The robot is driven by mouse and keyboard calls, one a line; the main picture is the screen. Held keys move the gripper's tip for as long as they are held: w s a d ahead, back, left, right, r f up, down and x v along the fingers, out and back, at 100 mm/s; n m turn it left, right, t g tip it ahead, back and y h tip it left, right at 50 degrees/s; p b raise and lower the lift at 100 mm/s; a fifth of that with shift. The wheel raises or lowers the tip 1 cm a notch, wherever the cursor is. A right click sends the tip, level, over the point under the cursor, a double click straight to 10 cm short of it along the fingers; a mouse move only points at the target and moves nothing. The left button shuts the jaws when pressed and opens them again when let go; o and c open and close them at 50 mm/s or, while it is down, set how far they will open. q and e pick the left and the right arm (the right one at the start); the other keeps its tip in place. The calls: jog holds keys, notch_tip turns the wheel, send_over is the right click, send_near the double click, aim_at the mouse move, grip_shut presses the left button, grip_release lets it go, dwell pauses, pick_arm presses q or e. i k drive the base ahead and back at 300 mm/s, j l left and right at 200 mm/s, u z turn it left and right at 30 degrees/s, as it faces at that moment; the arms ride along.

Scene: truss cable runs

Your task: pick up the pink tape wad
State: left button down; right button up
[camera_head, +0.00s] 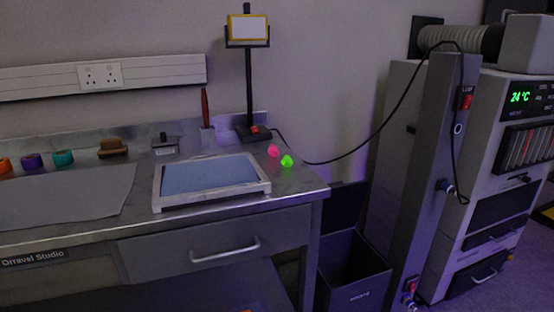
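The pink tape wad (273,151) is a small bright pink lump on the metal workbench (300,185), near its back right corner. A bright green wad (287,161) lies just to its right and a little nearer. The pink wad is in plain view, behind the right end of a framed tray. Neither of my grippers shows in the head view.
The framed tray with a blue surface (160,199) lies left of the wads. A lamp stand (249,90) rises behind them, its black cable running right to a tall grey machine (492,160). An open dark bin (352,290) stands on the floor right of the bench.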

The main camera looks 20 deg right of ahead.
aim_at(272, 150)
jog(key=i+z, duration=0.2)
jog(key=z, duration=0.2)
jog(key=i+j+z, duration=0.15)
jog(key=z, duration=0.2)
jog(key=i+j+z, duration=0.15)
jog(key=z, duration=0.25)
jog(key=i+j+z, duration=0.1)
jog(key=z, duration=0.25)
jog(key=j, duration=0.05)
